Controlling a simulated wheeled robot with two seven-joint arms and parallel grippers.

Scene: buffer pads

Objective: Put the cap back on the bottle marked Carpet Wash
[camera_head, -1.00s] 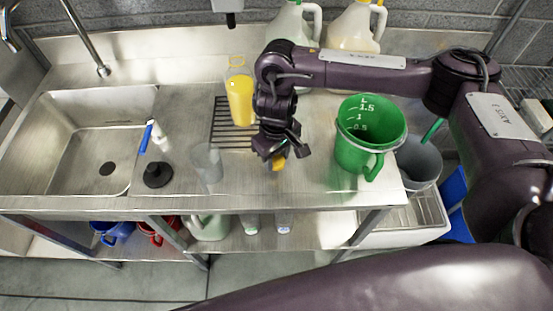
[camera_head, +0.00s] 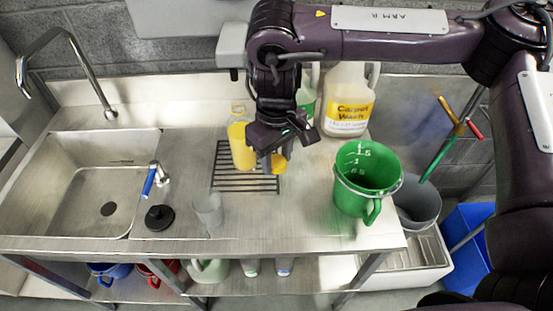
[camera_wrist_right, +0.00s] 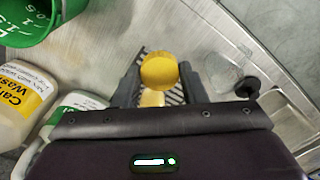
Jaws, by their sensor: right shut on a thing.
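The jug labelled Carpet Wash (camera_head: 347,108), cream with a yellow label, stands at the back of the counter. Its mouth is hidden behind my right arm in the head view; its body shows at the left in the right wrist view (camera_wrist_right: 22,98). My right gripper (camera_head: 277,163) is shut on a yellow cap (camera_wrist_right: 159,71), which also shows under the fingers in the head view (camera_head: 279,163). The gripper is above the counter, in front and to the left of the jug. My left gripper is not in view.
A green-labelled jug (camera_head: 306,98) stands left of the Carpet Wash, partly behind my arm. A green measuring jug (camera_head: 364,185) stands in front right. A yellow bottle (camera_head: 241,147), a clear cup (camera_head: 208,212) and a black plunger-like thing (camera_head: 159,217) are on the left, near the sink.

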